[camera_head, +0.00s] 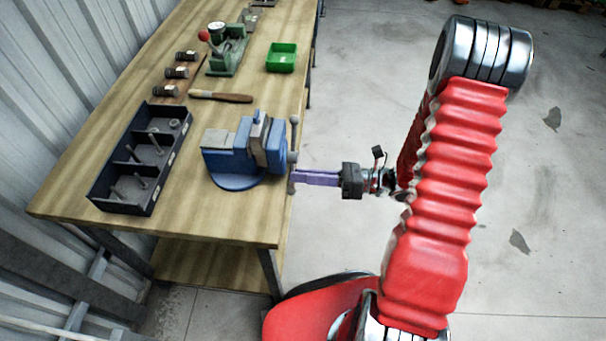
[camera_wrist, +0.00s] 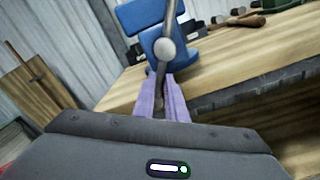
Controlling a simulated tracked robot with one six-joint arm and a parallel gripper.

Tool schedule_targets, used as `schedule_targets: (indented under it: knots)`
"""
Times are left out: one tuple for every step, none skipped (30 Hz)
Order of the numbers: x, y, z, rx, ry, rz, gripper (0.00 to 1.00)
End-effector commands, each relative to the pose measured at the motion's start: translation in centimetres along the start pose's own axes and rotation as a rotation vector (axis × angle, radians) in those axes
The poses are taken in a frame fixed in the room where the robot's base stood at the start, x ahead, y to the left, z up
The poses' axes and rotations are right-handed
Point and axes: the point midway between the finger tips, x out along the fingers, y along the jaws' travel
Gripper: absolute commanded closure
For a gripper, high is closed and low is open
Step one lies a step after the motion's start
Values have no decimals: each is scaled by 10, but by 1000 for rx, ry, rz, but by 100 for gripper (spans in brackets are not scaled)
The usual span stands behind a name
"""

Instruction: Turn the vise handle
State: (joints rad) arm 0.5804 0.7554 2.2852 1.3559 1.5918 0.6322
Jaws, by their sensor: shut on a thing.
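The blue vise (camera_head: 232,150) is mounted at the table's right edge, with its jaws and grey handle facing my arm. The handle (camera_head: 294,134) is a thin grey bar standing roughly upright at the vise's front, with a knob at its top end. My gripper (camera_head: 294,176) reaches in from the right, and its purple fingers are shut on the handle's lower part. In the wrist view the handle (camera_wrist: 162,76) runs slightly tilted from the round screw hub down between my two fingers (camera_wrist: 160,92). The blue vise body (camera_wrist: 178,50) shows behind. The handle's lowest end is partly hidden by the fingers.
A black compartment tray (camera_head: 122,196) with bolts lies left of the vise on the wooden workbench (camera_head: 190,235). A brown-handled tool (camera_head: 220,96), hammers (camera_head: 178,72), a green toggle device (camera_head: 226,52) and a green bin (camera_head: 281,58) lie farther back.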

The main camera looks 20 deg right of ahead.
Motion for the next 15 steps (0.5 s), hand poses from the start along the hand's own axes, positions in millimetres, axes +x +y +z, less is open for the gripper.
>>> schedule_targets:
  knots:
    - [-1,-2,1,-1,-2,-6,100]
    - [-1,-2,1,-1,-2,-6,100]
    - [0,-2,1,-2,-2,-6,100]
    - [0,-2,1,-2,-2,-6,88]
    - [0,-2,1,-2,-2,-5,86]
    - [0,-2,1,-2,-2,-5,83]
    - [0,-2,1,-2,-2,-4,81]
    - [0,-2,1,-3,-1,-3,79]
    - [0,-2,1,-3,-1,-3,76]
    - [0,-1,1,-3,-1,-2,74]
    - [0,-1,1,-3,-1,-1,72]
    - [1,-1,1,-3,0,-1,70]
    - [1,-1,1,-3,0,-1,70]
    - [1,-1,1,-3,0,0,70]
    - [1,-1,1,-3,0,0,70]
